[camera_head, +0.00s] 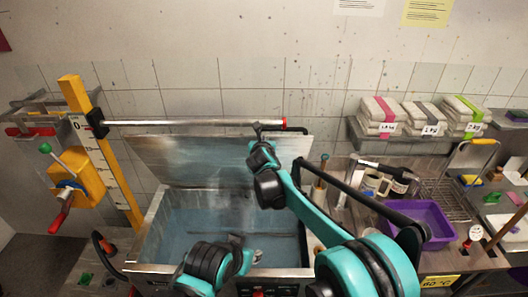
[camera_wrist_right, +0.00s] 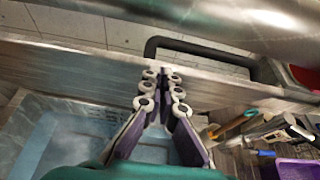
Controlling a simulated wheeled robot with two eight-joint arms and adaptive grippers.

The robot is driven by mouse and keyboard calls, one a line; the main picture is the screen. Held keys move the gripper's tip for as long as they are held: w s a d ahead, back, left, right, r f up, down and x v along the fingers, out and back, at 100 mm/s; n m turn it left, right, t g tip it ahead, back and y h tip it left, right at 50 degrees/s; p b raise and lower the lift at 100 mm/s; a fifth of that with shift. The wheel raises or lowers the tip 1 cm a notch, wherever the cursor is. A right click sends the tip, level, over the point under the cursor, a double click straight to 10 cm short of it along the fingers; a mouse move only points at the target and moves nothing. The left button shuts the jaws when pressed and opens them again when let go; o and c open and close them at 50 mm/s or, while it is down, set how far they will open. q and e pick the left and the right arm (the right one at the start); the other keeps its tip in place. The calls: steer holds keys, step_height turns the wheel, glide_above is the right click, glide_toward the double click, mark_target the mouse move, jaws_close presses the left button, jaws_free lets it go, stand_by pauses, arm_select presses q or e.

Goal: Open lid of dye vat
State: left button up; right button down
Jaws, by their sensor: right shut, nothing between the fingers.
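The dye vat (camera_head: 152,228) is a metal tank of pale blue liquid, also in the right wrist view (camera_wrist_right: 45,130). Its grey lid (camera_head: 180,160) stands raised at the back, tilted up, with the vat's mouth uncovered. A black handle (camera_wrist_right: 200,48) is on the lid's upper edge. My right gripper (camera_head: 257,127) is at that edge, below the metal rod. In the right wrist view its fingers (camera_wrist_right: 160,78) are shut and empty, close to the lid edge (camera_wrist_right: 100,65) and apart from the handle.
A metal rod (camera_head: 195,123) runs across above the lid from a yellow post (camera_head: 110,165). At the right are a purple tub (camera_head: 425,222), a mug, a bottle and a wire rack. Folded cloth stacks (camera_head: 420,116) sit on a shelf.

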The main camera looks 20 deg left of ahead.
steer(key=shift+w+a+r, duration=0.1)
steer(key=shift+w+r, duration=0.1)
steer(key=shift+w, duration=0.05)
steer(key=shift+s, duration=0.15)
